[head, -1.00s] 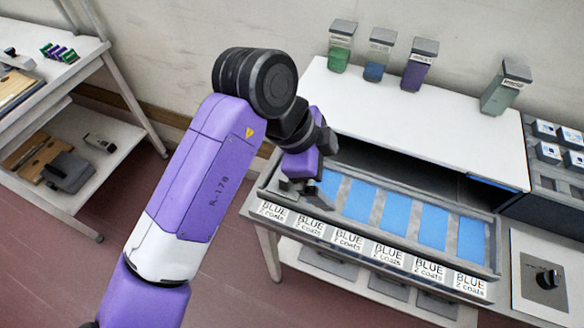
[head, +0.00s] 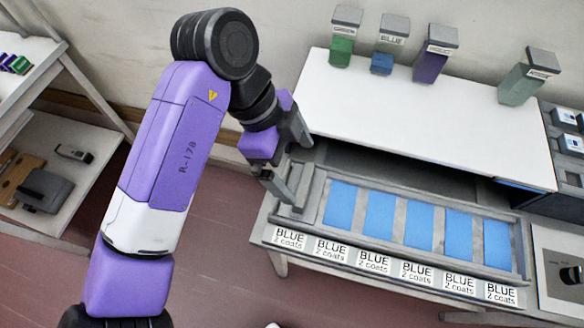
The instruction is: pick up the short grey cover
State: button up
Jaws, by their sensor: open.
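A short grey piece (head: 294,196), which looks like the short grey cover, lies at the left end of the long grey tray (head: 415,262). It sits where the leftmost slot is, beside the first blue panel (head: 341,204). My gripper (head: 288,160) is open, with its fingers wide apart, above the tray's left end. One finger is toward the back and the other toward the front, close to the grey piece. I cannot tell whether it touches the piece. Nothing shows between the fingers. The gripper hides part of the tray's left end.
Labels reading BLUE 2 coats (head: 373,262) line the tray's front. A white tunnel top (head: 420,120) stands behind, carrying a green jar (head: 341,50), a blue jar (head: 382,62), a purple jar (head: 430,66) and a grey-green jar (head: 517,88). A shelf unit (head: 100,160) is at left.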

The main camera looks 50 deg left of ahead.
aim_at(304, 183)
jog(key=shift+a+p+x, duration=0.2)
jog(key=shift+p+x, duration=0.3)
jog(key=shift+x, duration=1.45)
jog(key=shift+a+p+x, duration=0.15)
jog(key=shift+p+x, duration=0.35)
jog(key=shift+x, duration=1.4)
jog(key=shift+s+f, duration=0.15)
jog(key=c, duration=1.3)
